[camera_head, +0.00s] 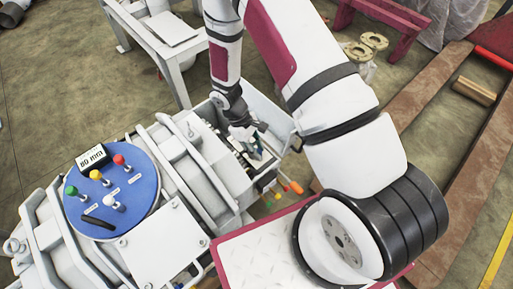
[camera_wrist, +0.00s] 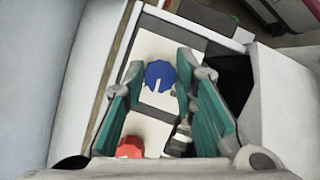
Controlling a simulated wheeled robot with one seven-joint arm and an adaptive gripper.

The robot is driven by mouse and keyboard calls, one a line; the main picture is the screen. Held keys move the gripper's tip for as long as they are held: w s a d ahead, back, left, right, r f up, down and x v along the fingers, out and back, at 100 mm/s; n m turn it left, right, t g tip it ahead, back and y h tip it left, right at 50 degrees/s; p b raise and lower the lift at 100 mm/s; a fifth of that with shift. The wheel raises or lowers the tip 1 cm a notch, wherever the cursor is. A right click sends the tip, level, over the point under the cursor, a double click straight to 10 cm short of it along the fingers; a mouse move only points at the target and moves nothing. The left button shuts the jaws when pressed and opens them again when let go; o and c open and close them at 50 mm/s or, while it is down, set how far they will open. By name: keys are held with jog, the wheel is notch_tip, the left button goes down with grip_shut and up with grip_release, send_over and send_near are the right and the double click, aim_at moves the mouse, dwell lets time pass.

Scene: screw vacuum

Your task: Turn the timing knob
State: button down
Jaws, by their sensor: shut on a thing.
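A round blue knob (camera_wrist: 160,76) with a white pointer mark sits on a white panel (camera_wrist: 155,102) in the wrist view. I take it for the timing knob; no label is readable. My gripper (camera_wrist: 160,70) has its two teal fingers on either side of the knob and is shut on it. The pointer mark runs nearly straight up and down in the picture, leaning slightly. In the head view my gripper (camera_head: 262,152) reaches down into the open control box (camera_head: 286,125) on the machine, and the knob there is hidden.
A red knob (camera_wrist: 130,147) sits near the lower edge of the panel, by the left finger. Box walls stand close on both sides. A blue round panel (camera_head: 135,205) with coloured levers is on the machine. An orange-tipped handle (camera_head: 296,188) sticks out below the box.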

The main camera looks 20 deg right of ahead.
jog(key=shift+n+t+h, duration=0.6)
jog(key=shift+n+t, duration=0.1)
jog(key=shift+n, duration=1.5)
jog(key=c, duration=1.3)
grip_release()
jog(key=shift+a+r, duration=0.1)
jog(key=shift+r, duration=0.05)
jog(key=v, duration=1.1)
jog(key=shift+r, duration=0.35)
jog(key=shift+a, duration=0.15)
